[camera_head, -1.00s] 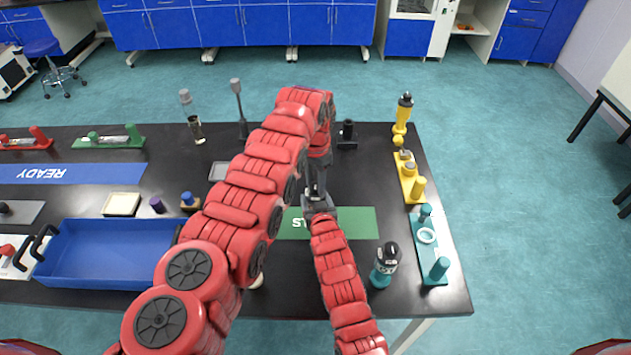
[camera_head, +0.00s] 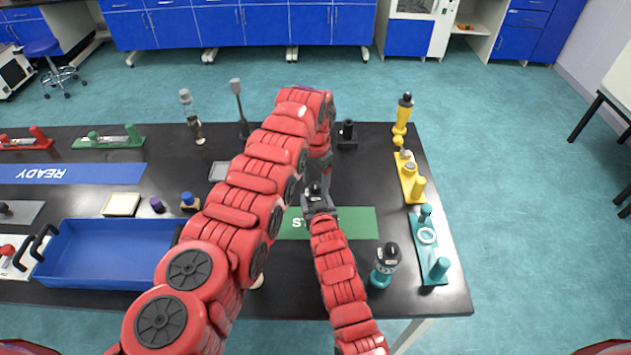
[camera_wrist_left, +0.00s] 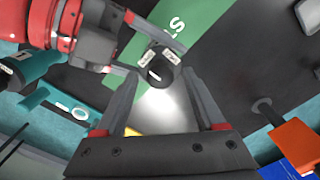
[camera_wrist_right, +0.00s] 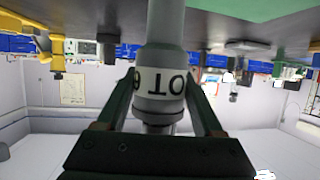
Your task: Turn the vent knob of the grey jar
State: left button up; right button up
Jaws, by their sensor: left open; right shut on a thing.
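The grey jar (camera_wrist_right: 160,85), with a black-lettered "LOT" label, is held by my right gripper (camera_wrist_right: 160,78) between its two fingers. In the head view the jar's dark top (camera_head: 314,188) shows above the green mat, partly hidden by my arms. In the left wrist view its black vent knob (camera_wrist_left: 160,76) lies between the fingertips of my left gripper (camera_wrist_left: 160,82). The left fingers are open, with a gap on both sides of the knob. My right gripper also shows there, reaching in from the upper left around the jar.
The green mat (camera_head: 356,222) lies below. A teal bottle (camera_head: 385,265), a teal rack (camera_head: 428,245) and a yellow rack (camera_head: 410,178) stand on the right. A blue tray (camera_head: 105,255) is on the left. My left arm hides the table's middle.

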aim_at(316, 185)
pick_arm(q)
jog(key=shift+r, duration=0.1)
notch_tip(316, 185, up, 12)
dwell(0.5)
pick_arm(e)
jog(key=o, duration=1.5)
jog(key=shift+o, duration=0.2)
